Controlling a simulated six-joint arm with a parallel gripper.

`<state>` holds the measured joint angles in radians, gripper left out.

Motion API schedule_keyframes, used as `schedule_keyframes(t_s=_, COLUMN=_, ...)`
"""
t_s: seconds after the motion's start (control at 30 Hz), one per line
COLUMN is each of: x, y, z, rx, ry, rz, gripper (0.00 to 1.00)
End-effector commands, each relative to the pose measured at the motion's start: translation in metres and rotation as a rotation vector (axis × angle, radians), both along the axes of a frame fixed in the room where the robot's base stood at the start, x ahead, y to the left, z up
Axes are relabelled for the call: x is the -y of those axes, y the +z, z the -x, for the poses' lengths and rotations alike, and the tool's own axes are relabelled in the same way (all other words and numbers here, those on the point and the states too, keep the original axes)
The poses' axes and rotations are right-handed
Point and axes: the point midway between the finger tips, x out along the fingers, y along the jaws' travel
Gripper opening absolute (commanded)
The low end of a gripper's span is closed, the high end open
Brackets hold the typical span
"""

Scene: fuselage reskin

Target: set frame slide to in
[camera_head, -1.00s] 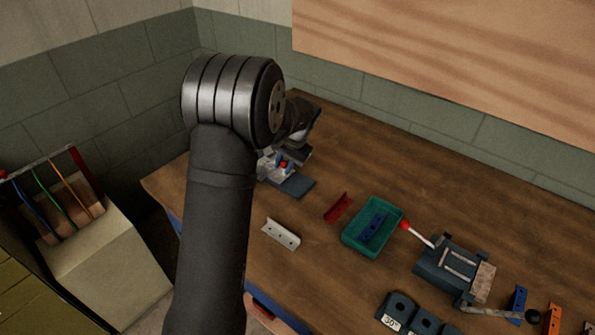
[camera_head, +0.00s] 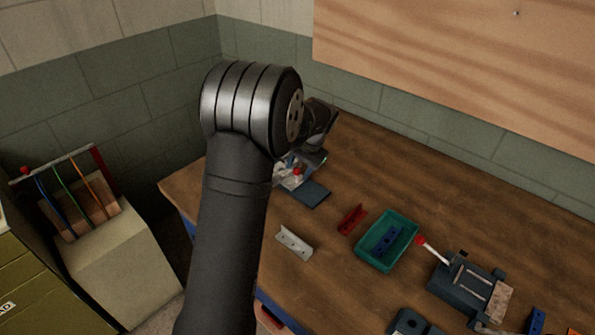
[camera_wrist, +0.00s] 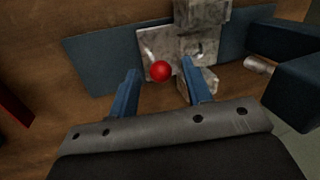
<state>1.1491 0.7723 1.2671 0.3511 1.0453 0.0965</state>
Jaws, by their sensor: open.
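A metal fixture with a red knob (camera_head: 297,171) stands at the far left of the bench, on a blue-grey plate (camera_head: 312,194). No label shows which part is the frame slide. In the wrist view, the red knob (camera_wrist: 160,71) shows between my gripper's two blue fingers, close to a pale metal plate (camera_wrist: 150,42) and a block. My gripper (camera_wrist: 160,78) is open, with a gap on both sides of the knob. I cannot tell how far the fingertips are from it in depth. In the head view my arm hides most of the gripper.
A silver bracket (camera_head: 294,243), a red bracket (camera_head: 352,219) and a green tray (camera_head: 371,257) with a blue part (camera_head: 389,241) lie nearby. A grey fixture (camera_head: 462,287) with a red-tipped lever stands right. In the wrist view, a dark block (camera_wrist: 300,90) is close at right.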

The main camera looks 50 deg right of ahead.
Motion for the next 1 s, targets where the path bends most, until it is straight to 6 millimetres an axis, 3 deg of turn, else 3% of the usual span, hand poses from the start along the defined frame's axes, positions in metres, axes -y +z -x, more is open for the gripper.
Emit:
schedule_keyframes(t_s=0.4, x=0.006, y=0.096, z=0.031, rx=0.003, ry=-0.002, rz=0.004, gripper=0.45)
schedule_keyframes(t_s=0.6, x=0.007, y=0.132, z=0.042, rx=0.001, ry=-0.001, rz=0.003, gripper=0.45)
schedule_keyframes(t_s=0.8, x=0.008, y=0.148, z=0.048, rx=0.000, ry=-0.002, rz=0.002, gripper=0.45)
schedule_keyframes(t_s=1.0, x=0.008, y=0.150, z=0.048, rx=0.000, ry=-0.001, rz=0.001, gripper=0.45)
